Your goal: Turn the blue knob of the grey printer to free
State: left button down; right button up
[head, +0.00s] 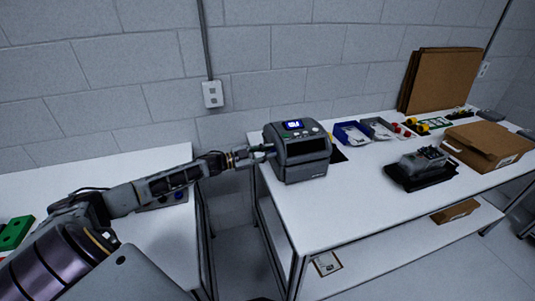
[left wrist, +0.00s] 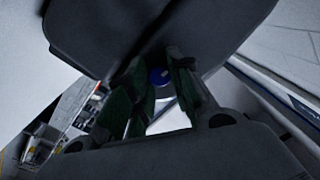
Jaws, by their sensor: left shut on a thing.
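The grey printer (head: 306,165) stands at the left end of the right-hand white table, its small lit screen on top. My left gripper (head: 266,153) reaches it from the left, with its fingertips at the printer's left side. In the left wrist view the blue knob (left wrist: 158,76) shows between the fingertips of my left gripper (left wrist: 157,70), which is shut on it. In the head view the knob is hidden by the gripper. I cannot tell the knob's turn position. My right gripper is not in view.
Blue and grey bins (head: 351,134) stand right of the printer. A dark device on a black tray (head: 430,176) and a cardboard box (head: 487,145) are farther right. A gap separates the left table (head: 165,240) from the right table (head: 330,215).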

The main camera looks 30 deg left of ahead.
pick_arm(q)
jog(key=m+h+b, duration=0.1)
jog(key=m+b, duration=0.6)
jog(key=m, duration=0.6)
jog(key=shift+f, duration=0.1)
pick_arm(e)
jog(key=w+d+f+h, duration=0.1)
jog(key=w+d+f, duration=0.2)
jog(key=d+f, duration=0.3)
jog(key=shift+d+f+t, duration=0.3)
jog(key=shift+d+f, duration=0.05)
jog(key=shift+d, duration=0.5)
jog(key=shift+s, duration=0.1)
